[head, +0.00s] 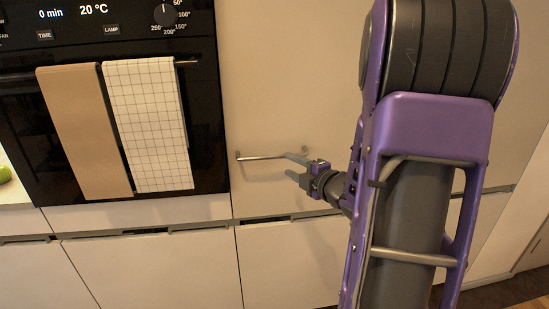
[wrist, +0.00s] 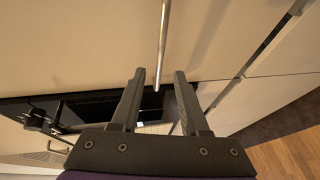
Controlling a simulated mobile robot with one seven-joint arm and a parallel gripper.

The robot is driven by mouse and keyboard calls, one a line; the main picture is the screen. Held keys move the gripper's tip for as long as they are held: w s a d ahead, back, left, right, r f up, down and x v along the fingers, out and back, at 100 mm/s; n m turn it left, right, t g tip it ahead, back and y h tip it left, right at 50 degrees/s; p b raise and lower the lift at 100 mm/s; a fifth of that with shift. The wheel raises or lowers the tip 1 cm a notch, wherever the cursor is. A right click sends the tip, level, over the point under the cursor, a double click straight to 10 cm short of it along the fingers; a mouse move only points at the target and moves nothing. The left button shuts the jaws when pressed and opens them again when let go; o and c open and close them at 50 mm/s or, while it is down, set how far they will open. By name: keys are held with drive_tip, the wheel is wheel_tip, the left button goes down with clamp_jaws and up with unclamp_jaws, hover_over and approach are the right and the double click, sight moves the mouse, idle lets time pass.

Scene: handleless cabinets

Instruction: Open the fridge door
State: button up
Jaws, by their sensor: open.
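The fridge door appears to be the tall cream panel (head: 290,75) right of the oven; it is shut. A thin metal bar handle (head: 262,157) runs horizontally near its lower edge. My gripper (head: 287,165) is open and empty at the right part of the handle, with one finger partly covering it. In the wrist view, the handle (wrist: 164,40) points down into the gap between the two open fingers (wrist: 160,71), with clear space on both sides. Whether the fingertips reach past the bar in depth is hard to tell.
The black oven (head: 210,110) stands left of the panel, with a brown towel (head: 85,130) and a checked towel (head: 148,125) on its rail. Handleless lower drawers (head: 285,260) lie below the panel. Wooden floor (wrist: 285,155) shows at the wrist view's lower right.

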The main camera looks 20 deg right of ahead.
sight(276, 157)
drive_tip(key=x, duration=0.9)
clamp_jaws()
idle(1.2)
